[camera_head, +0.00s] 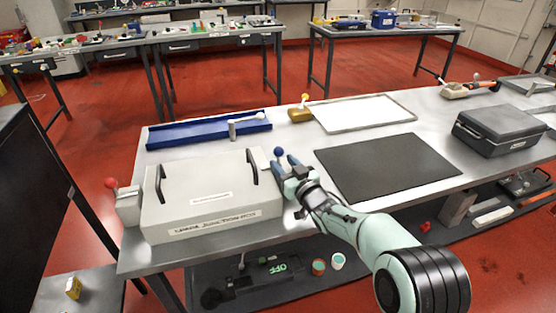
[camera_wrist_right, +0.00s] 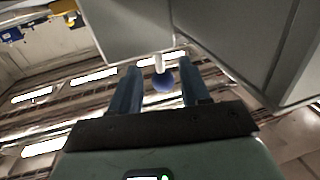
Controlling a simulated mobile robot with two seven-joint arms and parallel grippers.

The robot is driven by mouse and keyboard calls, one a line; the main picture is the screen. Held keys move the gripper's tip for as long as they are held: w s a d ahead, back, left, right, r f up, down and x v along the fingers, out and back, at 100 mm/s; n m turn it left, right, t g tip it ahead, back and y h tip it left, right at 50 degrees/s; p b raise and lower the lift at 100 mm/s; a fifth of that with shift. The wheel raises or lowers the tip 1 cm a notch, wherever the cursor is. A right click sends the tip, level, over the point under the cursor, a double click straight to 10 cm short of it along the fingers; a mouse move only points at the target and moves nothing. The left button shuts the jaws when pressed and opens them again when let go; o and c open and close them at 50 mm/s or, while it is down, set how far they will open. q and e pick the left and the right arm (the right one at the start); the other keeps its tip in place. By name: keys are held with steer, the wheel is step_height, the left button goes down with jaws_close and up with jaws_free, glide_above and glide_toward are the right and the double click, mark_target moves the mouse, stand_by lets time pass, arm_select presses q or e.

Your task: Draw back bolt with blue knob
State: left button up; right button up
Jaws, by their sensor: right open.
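The blue knob (camera_head: 279,151) sits at the right end of the large light-grey box (camera_head: 180,215) on the metal table. In the right wrist view the blue knob (camera_wrist_right: 164,83) hangs on a short pale stem (camera_wrist_right: 159,62) beside a grey block. My right gripper (camera_head: 284,160) is open at the knob. In the right wrist view its two fingers (camera_wrist_right: 155,88) stand on either side of the knob, with gaps on both sides. The bolt's body is mostly hidden in the head view. My left gripper is not in view.
The box has two black handles and a red knob (camera_head: 111,183) at its left end. A blue tray (camera_head: 205,133) lies behind it. A black mat (camera_head: 388,166), a white framed board (camera_head: 362,113) and a dark grey case (camera_head: 500,130) lie to the right.

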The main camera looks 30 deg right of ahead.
mark_target(279, 158)
steer(key=shift+w+d, duration=0.1)
steer(key=shift+w, duration=1.7)
